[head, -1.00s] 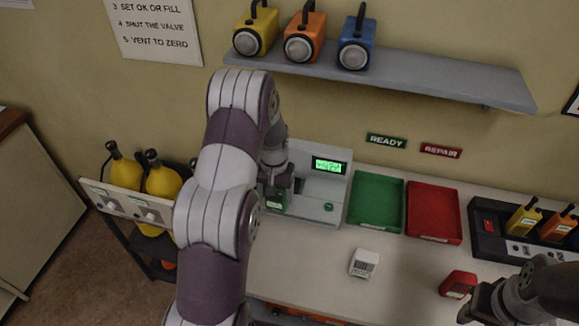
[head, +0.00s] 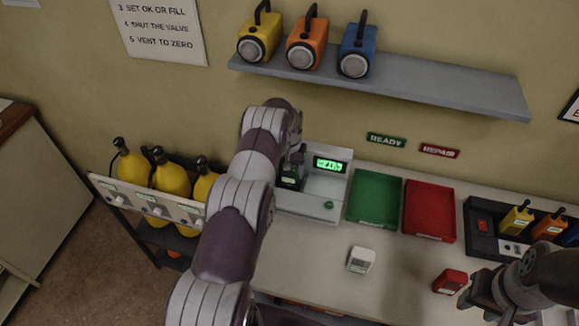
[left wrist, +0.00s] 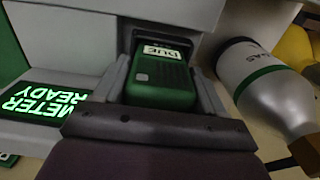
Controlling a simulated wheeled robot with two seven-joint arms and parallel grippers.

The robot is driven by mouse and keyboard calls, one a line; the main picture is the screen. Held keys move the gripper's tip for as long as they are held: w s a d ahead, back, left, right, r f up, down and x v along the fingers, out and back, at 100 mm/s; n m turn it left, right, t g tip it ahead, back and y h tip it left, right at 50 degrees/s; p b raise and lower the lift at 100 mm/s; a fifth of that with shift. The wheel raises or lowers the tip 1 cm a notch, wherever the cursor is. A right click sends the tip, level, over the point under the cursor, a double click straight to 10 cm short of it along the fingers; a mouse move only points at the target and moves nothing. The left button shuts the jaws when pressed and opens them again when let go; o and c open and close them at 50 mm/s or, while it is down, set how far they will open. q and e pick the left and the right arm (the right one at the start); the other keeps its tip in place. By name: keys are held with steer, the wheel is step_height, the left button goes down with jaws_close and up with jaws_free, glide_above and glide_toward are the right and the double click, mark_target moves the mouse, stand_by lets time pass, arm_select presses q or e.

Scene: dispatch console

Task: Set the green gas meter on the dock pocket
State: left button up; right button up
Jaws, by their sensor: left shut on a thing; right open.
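The green gas meter (left wrist: 160,80), with a "DUE" label at one end, sits between the two fingers of my left gripper (left wrist: 160,92) in the left wrist view. In the head view the green meter (head: 290,174) is at the left part of the grey dock (head: 322,207), with my left gripper (head: 294,160) shut on it. The meter's end is at the dock pocket's recess; I cannot tell whether it is fully seated. The dock's lit screen (left wrist: 42,103) reads "METER READY". My right gripper (head: 480,302) is open and empty at the lower right.
A white meter (head: 361,260) and a red meter (head: 449,281) lie on the table. A green tray (head: 374,201) and a red tray (head: 429,211) are right of the dock. A grey-white bottle (left wrist: 268,88) is close beside my left gripper. Yellow cylinders (head: 170,178) stand left.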

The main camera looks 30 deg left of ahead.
arm_select(q)
steer(key=shift+s+f+b, duration=0.15)
steer(key=shift+b, duration=0.15)
steer(key=o, duration=1.2)
